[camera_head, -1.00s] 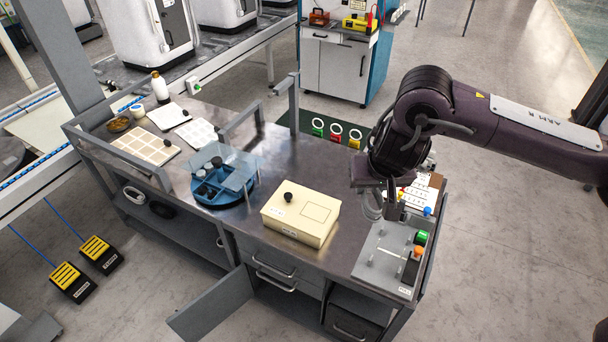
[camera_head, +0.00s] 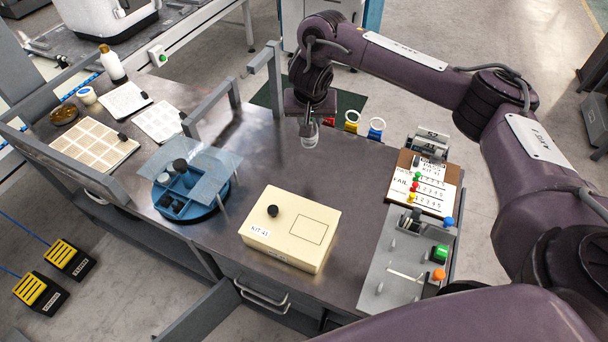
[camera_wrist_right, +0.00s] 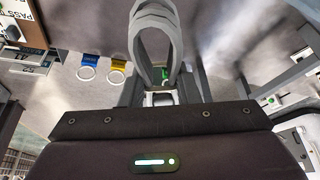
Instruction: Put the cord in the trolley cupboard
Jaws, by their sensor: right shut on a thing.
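My right gripper (camera_head: 308,128) hangs over the back part of the bench, fingers down. It is shut on a pale grey looped cord (camera_head: 310,140), seen small below the fingers. In the right wrist view the cord (camera_wrist_right: 155,20) shows as several stacked grey loops rising from between the fingers of the gripper (camera_wrist_right: 162,95). A white-fronted cabinet with a blue side (camera_head: 373,14), perhaps the trolley, stands behind the bench. Its front is mostly cut off or hidden by my arm, so I cannot tell its doors' state. My left gripper is out of view.
A cream kit box (camera_head: 300,255) and a blue round tray (camera_head: 188,205) with clear flaps stand on the bench (camera_head: 285,175). Grey posts (camera_head: 277,85) rise at its back edge. A grey switch panel (camera_head: 405,262) lies at right. A grey door (camera_head: 200,312) stands open at the front.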

